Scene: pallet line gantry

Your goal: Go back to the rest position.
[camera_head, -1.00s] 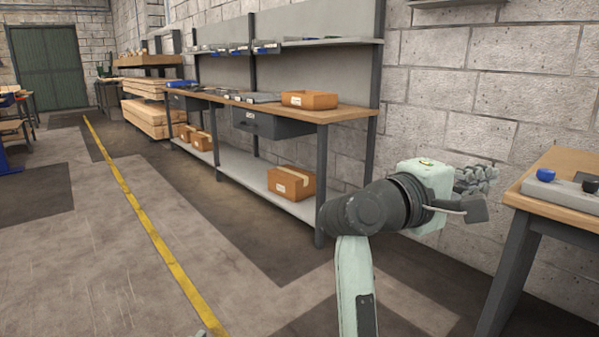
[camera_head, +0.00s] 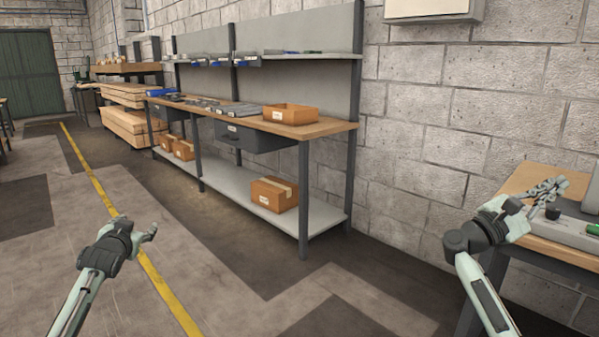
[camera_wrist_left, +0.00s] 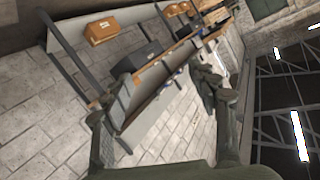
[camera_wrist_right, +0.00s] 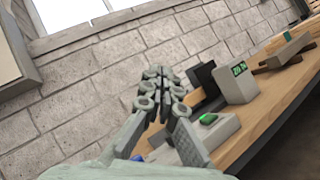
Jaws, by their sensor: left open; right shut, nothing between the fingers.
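My left gripper (camera_head: 146,232) is at the lower left of the head view, over the floor near the yellow line. It is open and holds nothing. In the left wrist view its two fingers stand wide apart (camera_wrist_left: 162,106). My right gripper (camera_head: 552,188) is at the right of the head view, in front of the right-hand table (camera_head: 535,176) top in the picture. It is shut and empty. In the right wrist view its fingers (camera_wrist_right: 160,86) are together, pointing toward the brick wall.
A long workbench (camera_head: 328,127) stands along the wall, with an open cardboard box (camera_head: 290,114) on top and a closed one (camera_head: 273,195) on its lower shelf. The middle floor is clear.

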